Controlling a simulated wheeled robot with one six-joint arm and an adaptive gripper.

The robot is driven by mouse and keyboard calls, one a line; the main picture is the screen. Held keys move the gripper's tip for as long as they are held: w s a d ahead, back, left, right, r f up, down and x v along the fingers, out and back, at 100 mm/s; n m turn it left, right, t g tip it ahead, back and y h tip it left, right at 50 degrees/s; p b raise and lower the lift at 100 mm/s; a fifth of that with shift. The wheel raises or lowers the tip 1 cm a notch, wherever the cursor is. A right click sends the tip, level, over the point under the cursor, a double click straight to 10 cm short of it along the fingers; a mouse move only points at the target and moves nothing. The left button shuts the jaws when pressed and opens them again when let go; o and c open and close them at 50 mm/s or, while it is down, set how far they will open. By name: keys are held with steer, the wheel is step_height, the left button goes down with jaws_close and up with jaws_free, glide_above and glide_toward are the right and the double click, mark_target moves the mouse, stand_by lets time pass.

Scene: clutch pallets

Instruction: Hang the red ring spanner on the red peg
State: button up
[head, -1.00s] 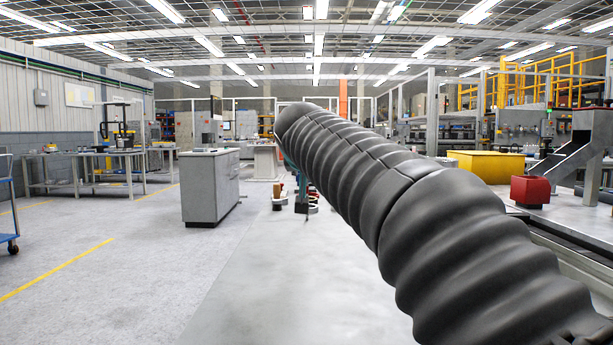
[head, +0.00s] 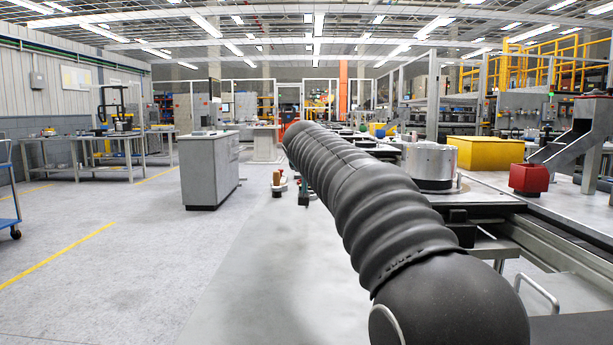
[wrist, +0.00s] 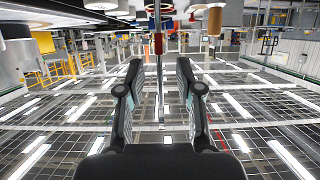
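My gripper (wrist: 160,68) is open and empty in the wrist view, its two dark fingers standing well apart. The wrist picture is upside down, with the ceiling grid filling its lower part. A small red piece (wrist: 158,43) shows between and beyond the fingertips on a thin upright shape. I cannot tell what it is. I cannot make out the red ring spanner or the red peg for certain in either view. In the head view my dark ribbed arm covers the middle and lower right, and my gripper is hidden.
A bench along the right bears a metal cylinder (head: 429,164), a yellow box (head: 484,153) and a red bin (head: 529,179). A grey cabinet (head: 209,171) stands left of centre. Small brown objects (head: 276,181) show left of my arm.

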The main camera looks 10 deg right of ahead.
steer(key=shift+x, duration=1)
jaws_close()
steer(key=shift+r, duration=0.1)
steer(key=shift+r, duration=0.45)
step_height(320, 180, up, 4)
steer(key=shift+f+p, duration=0.2)
steer(key=shift+p, duration=0.5)
steer(key=s+d+r, duration=0.6)
steer(key=d, duration=0.4)
steer(key=shift+r, duration=0.2)
